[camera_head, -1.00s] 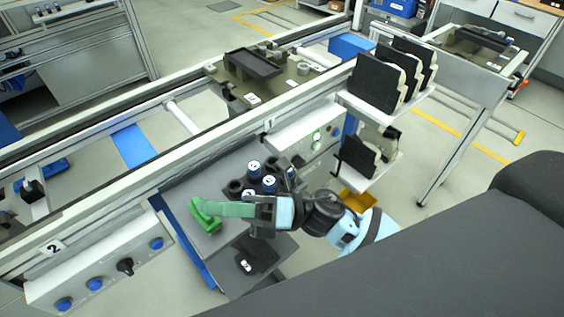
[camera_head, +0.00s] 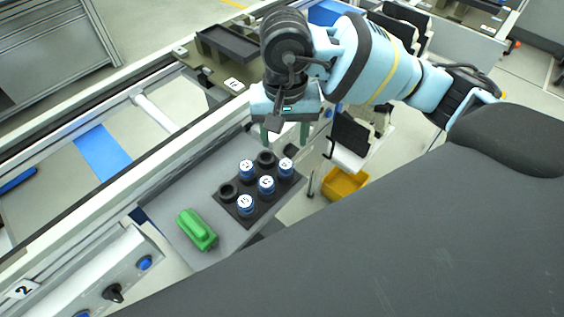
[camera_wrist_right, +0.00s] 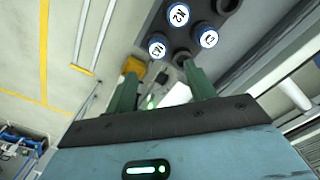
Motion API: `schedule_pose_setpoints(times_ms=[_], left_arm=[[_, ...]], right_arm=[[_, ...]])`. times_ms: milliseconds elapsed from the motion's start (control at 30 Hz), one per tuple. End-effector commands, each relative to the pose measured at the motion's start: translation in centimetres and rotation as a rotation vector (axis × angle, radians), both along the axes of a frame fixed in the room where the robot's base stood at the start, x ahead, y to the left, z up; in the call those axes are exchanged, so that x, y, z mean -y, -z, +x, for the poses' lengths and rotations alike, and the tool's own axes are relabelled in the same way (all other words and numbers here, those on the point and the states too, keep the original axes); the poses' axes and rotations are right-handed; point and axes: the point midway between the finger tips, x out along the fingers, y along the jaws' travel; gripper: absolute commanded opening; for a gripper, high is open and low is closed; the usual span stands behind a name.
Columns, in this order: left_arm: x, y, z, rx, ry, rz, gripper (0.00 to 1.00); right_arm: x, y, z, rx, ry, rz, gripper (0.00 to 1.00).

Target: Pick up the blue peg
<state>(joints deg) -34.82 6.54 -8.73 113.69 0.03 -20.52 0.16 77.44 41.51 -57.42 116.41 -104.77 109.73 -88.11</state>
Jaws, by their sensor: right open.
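Several blue pegs with white labelled tops stand upright in a dark holder (camera_head: 222,203) on the grey shelf. One blue peg (camera_head: 266,187) is at the middle; another (camera_head: 247,170) stands at its back left. The pictures do not single out one. Two sockets of the holder look empty. My right gripper (camera_head: 285,138) points down, open and empty, above and behind the holder's far edge, apart from the pegs. In the right wrist view, its green fingers (camera_wrist_right: 163,66) show below a blue peg (camera_wrist_right: 158,46), with nothing between them. My left gripper is not in view.
A green block-like object (camera_head: 197,230) lies on the grey shelf (camera_head: 180,200), left of the holder. The conveyor rail runs behind the shelf. A yellow bin (camera_head: 344,184) and a rack with black parts (camera_head: 350,133) stand to the right.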

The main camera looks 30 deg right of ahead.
Motion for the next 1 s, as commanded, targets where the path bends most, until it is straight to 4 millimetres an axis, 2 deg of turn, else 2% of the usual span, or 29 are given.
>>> schedule_pose_setpoints(times_ms=[167,400,633,833,1000], left_arm=[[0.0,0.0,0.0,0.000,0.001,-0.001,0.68],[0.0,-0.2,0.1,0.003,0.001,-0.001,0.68],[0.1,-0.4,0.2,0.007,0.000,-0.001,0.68],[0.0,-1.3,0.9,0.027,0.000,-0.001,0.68],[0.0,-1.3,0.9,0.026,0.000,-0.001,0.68]], right_arm=[[0.1,0.1,0.0,0.001,-0.002,-0.006,0.54],[0.1,2.3,-0.1,-0.001,0.000,-0.004,0.54],[0.1,3.0,-0.1,0.000,0.000,-0.003,0.54],[0.1,5.5,-0.6,0.000,0.000,-0.002,0.54],[0.1,7.4,-0.5,0.002,0.000,-0.003,0.54]])
